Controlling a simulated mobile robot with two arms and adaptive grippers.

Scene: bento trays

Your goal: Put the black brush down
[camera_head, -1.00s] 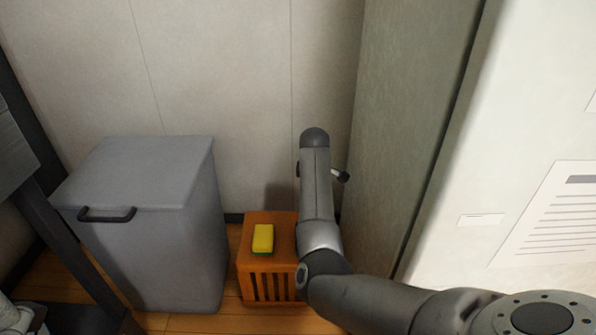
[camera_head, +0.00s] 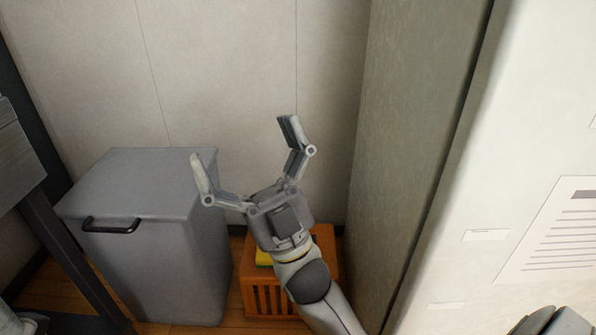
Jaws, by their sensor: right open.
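My right gripper (camera_head: 243,143) is open, its two fingers spread wide with nothing between them. It is above the orange wooden slatted box (camera_head: 329,243) and in front of the pale wall. I cannot make out the black brush in the current view. My right gripper and forearm hide much of the box top. A yellow sponge (camera_head: 263,257) lies on the box top, partly hidden by my gripper.
A grey lidded bin (camera_head: 150,255) with a dark handle stands left of the box. A tall grey-green panel (camera_head: 405,130) and a white surface with a printed sheet (camera_head: 558,235) are close on the right. A dark table frame (camera_head: 75,255) is at far left.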

